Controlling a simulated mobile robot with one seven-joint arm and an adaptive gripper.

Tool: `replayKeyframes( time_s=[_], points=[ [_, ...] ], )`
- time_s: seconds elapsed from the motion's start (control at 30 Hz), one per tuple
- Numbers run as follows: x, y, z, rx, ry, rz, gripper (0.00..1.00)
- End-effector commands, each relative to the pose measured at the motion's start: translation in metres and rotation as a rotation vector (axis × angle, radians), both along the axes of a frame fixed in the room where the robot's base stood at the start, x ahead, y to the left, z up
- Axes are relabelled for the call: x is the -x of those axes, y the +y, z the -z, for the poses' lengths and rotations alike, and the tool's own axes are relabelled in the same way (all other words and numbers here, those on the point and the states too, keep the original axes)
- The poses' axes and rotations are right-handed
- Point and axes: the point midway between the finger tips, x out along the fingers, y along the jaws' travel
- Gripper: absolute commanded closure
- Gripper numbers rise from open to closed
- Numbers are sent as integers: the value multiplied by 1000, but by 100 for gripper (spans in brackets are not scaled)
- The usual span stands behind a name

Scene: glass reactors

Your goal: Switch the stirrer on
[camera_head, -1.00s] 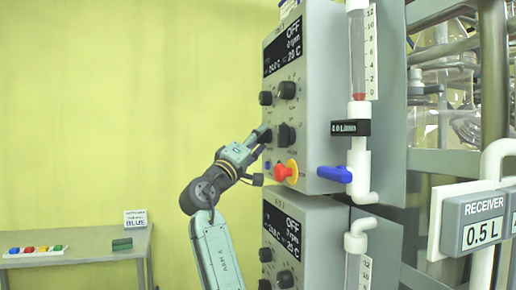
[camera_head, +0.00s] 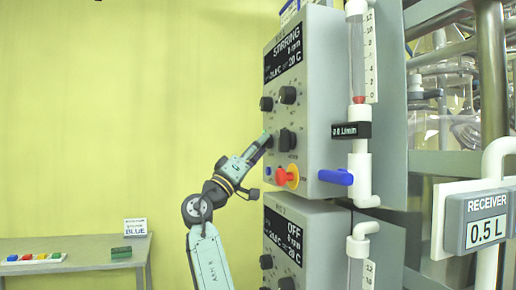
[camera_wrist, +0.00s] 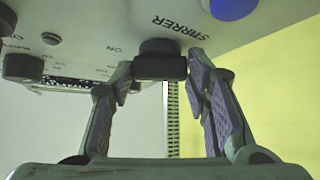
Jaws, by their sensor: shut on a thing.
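The upper control box (camera_head: 318,100) has a dark display (camera_head: 286,56) that reads STIRRING. My gripper (camera_head: 267,139) is at its front panel. In the wrist view, my gripper (camera_wrist: 160,68) is shut on a black stirrer knob (camera_wrist: 160,64), one finger on each side. The word STIRRER is printed beside it, and ON is printed on its other side. In the head view, my fingers hide this knob.
A larger black knob (camera_head: 287,140) and a red emergency button (camera_head: 283,176) sit close to my gripper. A blue valve handle (camera_head: 336,177) sticks out at the right. A second box (camera_head: 312,240) below reads OFF. A table (camera_head: 75,266) stands at the left.

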Motion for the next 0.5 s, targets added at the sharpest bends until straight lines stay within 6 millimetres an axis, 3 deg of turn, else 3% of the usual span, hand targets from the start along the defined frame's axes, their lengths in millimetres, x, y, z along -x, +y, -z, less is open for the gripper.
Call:
replayKeyframes(
  time_s=[0.1, 0.13, 0.4, 0.5],
  points=[
    [0, 0, 0, -3, -1, 0, 85],
    [0, 0, 0, -3, -1, 0, 55],
    [0, 0, 0, -1, 0, -1, 37],
    [0, 0, 0, -1, 0, -1, 37]
  ],
)
